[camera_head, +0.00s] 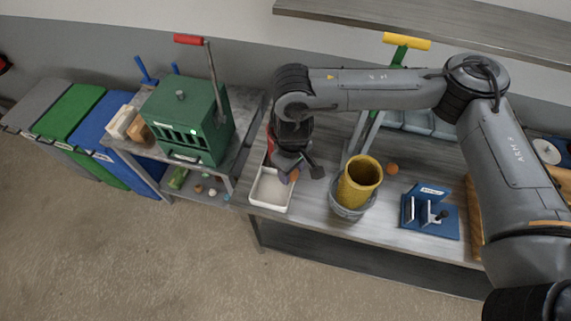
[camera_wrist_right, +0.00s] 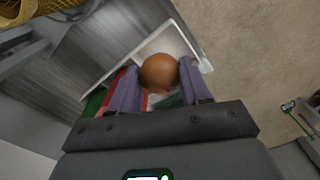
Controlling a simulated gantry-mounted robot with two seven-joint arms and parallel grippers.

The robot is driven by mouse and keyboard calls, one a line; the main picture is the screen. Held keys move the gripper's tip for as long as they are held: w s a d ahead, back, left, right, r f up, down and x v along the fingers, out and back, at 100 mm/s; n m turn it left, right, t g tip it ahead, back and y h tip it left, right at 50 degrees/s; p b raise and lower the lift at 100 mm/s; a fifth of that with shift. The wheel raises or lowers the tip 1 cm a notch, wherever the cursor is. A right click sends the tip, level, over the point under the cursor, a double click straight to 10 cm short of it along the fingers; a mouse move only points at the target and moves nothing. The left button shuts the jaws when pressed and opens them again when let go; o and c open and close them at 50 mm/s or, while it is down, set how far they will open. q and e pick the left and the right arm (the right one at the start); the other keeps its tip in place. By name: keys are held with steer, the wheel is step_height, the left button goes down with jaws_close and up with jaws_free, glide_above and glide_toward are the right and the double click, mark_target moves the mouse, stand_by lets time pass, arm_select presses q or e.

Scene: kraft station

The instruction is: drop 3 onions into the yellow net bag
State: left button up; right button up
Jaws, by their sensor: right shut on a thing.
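The yellow net bag (camera_head: 362,178) stands open-topped in a grey round holder (camera_head: 350,211) on the bench. A corner of it shows at the top left of the right wrist view (camera_wrist_right: 28,10). My right gripper (camera_head: 291,174) is over the white tray (camera_head: 270,201), left of the bag. In the right wrist view its two purple-grey fingers are shut on a brown onion (camera_wrist_right: 158,73). Another onion (camera_head: 392,168) lies on the bench just right of the bag. The inside of the bag cannot be made out. My left gripper is not in view.
A blue stand (camera_head: 430,212) is at the bench's right. A green machine (camera_head: 187,120) with a red-handled lever is on the left table. A yellow-topped green lever (camera_head: 406,42) rises behind the bag. My right arm hides part of the bench back.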

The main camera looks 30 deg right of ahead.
steer(key=s+d+r+n+p, duration=0.3)
steer(key=d+n+p, duration=0.2)
steer(key=d, duration=0.2)
steer(key=s+d+r+n+p, duration=0.2)
steer(key=s+d+n+p, duration=0.25)
steer(key=d+p, duration=0.2)
steer(key=s+d+r+n+p, duration=0.2)
steer(key=d+r+n+p, duration=0.1)
steer(key=d+n+p, duration=0.3)
steer(key=shift+m, duration=0.35)
steer(key=f+b, duration=0.3)
steer(key=b, duration=0.1)
steer(key=d+f+b, duration=0.1)
steer(key=f+b, duration=0.1)
steer(key=b, duration=0.1)
steer(key=shift+s+f, duration=0.25)
steer(key=shift+f, duration=0.1)
